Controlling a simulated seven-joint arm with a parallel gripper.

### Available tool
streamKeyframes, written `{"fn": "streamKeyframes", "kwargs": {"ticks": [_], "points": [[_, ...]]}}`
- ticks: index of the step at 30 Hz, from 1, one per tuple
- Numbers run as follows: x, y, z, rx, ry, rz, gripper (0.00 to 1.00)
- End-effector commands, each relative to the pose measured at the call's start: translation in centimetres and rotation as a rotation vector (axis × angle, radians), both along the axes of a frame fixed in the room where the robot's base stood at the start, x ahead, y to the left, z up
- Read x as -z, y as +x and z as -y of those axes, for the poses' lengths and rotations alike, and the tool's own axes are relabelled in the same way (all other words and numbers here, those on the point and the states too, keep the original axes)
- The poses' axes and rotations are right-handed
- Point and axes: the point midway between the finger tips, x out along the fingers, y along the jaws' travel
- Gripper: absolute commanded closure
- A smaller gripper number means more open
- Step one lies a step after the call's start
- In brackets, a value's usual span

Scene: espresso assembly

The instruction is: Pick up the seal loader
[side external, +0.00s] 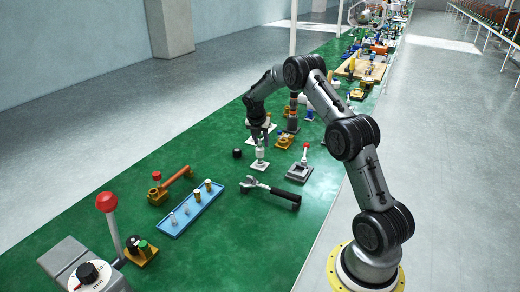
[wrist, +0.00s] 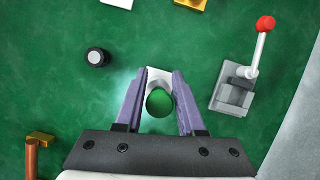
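An upright pale piece (side external: 260,154) on a white square base stands on the green mat below my gripper (side external: 261,134) in the side view; I take it for the seal loader. In the wrist view its rounded top looks green (wrist: 160,103), with the white base (wrist: 158,76) beyond it. My gripper (wrist: 165,74) points down, with its two purple fingers on either side of this piece. Narrow gaps show between the green top and both fingers, so the gripper looks open. The lower part of the piece is hidden under its top in the wrist view.
A lever device with a red knob (wrist: 238,88) stands close on the right. A small black cylinder (wrist: 97,57) is on the left. A wrench (side external: 272,190), a blue tray (side external: 180,220) with several pegs and an orange-handled tool (side external: 172,184) lie nearer the camera.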

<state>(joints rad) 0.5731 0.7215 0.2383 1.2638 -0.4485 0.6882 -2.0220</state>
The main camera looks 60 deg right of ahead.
Motion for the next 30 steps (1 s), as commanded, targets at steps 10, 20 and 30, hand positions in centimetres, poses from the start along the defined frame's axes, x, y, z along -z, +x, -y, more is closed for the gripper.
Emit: {"fn": "streamKeyframes", "kwargs": {"ticks": [10,20,30], "points": [[0.0,0.0,0.0,0.000,0.000,0.000,1.00],[-0.4,0.0,0.0,0.001,-0.001,0.001,1.00],[-4.1,-0.5,-0.4,0.000,-0.002,0.004,1.00]]}}
